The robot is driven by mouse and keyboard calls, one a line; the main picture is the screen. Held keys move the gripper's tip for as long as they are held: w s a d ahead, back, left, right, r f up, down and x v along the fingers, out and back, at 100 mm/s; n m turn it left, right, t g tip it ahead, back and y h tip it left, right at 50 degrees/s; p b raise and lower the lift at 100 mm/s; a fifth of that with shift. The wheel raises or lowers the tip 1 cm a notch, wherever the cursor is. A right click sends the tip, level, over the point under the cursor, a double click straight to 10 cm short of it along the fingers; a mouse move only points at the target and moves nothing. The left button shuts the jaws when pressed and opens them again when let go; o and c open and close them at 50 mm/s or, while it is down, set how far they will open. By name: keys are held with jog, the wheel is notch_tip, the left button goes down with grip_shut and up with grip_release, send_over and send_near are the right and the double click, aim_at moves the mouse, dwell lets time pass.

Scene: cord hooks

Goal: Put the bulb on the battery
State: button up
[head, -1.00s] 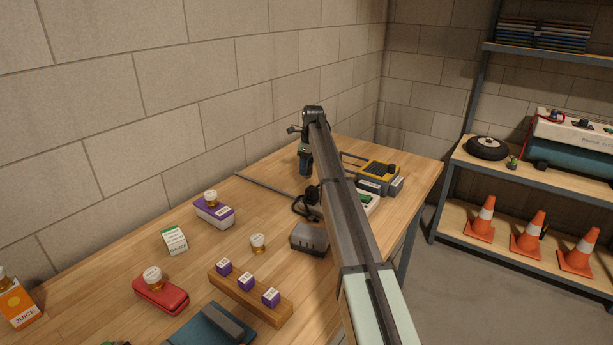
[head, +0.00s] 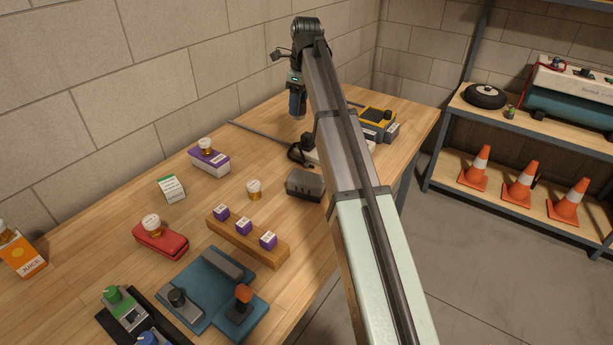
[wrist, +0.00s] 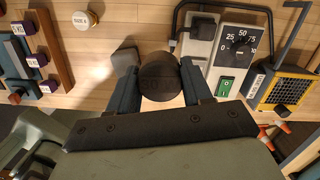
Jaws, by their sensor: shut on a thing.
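My gripper (head: 297,104) hangs fingers-down over the far part of the workbench. In the wrist view its blue fingers are closed on a dark round thing (wrist: 160,76), seen end-on; I cannot tell whether it is the bulb. In the head view the held thing cannot be made out. I cannot pick out the bulb or battery with certainty. A plain dark grey block (head: 305,185) sits on the bench nearer than the gripper; it also shows in the wrist view (wrist: 125,57), partly behind the held thing and apart from it.
A dial unit (wrist: 237,50) with a black cord and a yellow-grey device (head: 377,122) stand at the far right.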

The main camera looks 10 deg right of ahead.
jog(key=s+f, duration=0.2)
jog(key=s, duration=0.8)
send_over(305, 176)
jog(key=shift+m, duration=0.3)
jog(key=shift+s+d+f, duration=0.1)
jog(key=shift+f, duration=2.6)
jog(key=shift+s+d+f, duration=0.1)
jog(key=shift+f, duration=2.6)
jog(key=shift+f, duration=0.15)
jog(key=o, duration=1.1)
jog(key=shift+c, duration=0.2)
notch_tip(305, 176, up, 12)
jog(key=d, duration=0.1)
jog(key=shift+s, duration=0.35)
jog(key=shift+d, duration=0.2)
